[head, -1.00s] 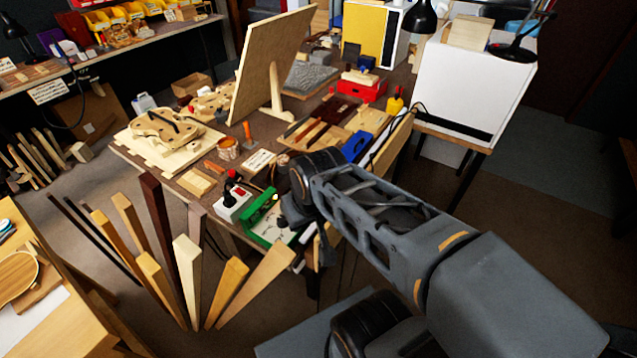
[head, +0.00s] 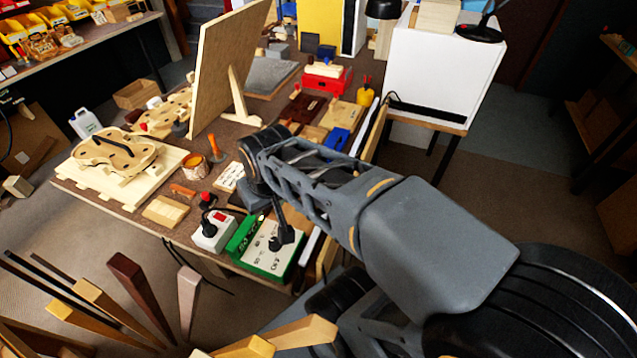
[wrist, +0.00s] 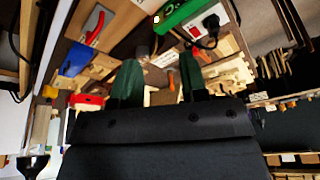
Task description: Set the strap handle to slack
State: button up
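In the head view my arm seems to hide that spot. My gripper (wrist: 157,70) has its two dark green fingers apart, with nothing held between them. The lever lies to the left of and beyond the fingers, not touching them. In the head view my wrist hangs over the front of the bench, and the fingers are hard to make out.
The bench holds a green box (head: 245,232), a white box with a red switch (head: 211,238), a violin body (head: 118,152) and a tall leaning board (head: 222,65). Upright wood strips (head: 143,290) stand at the front left. A white cabinet (head: 435,75) stands at the right.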

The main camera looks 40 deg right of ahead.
jog(key=w+d+f+m+b, duration=0.2)
jog(key=w+d+m, duration=0.15)
jog(key=d, duration=0.35)
jog(key=w+d+f+m+g+y+b, duration=0.1)
jog(key=w+d+f+m, duration=0.1)
jog(key=d+m, duration=0.35)
jog(key=w+d+f+m+b, duration=0.2)
jog(key=w+d+f, duration=0.1)
jog(key=d, duration=0.6)
jog(key=x, duration=1.1)
jog(key=shift+a+f, duration=0.1)
jog(key=shift+f, duration=0.3)
jog(key=shift+w+f, duration=0.2)
jog(key=shift+f, duration=0.45)
jog(key=shift+c, duration=0.5)
grip_shut()
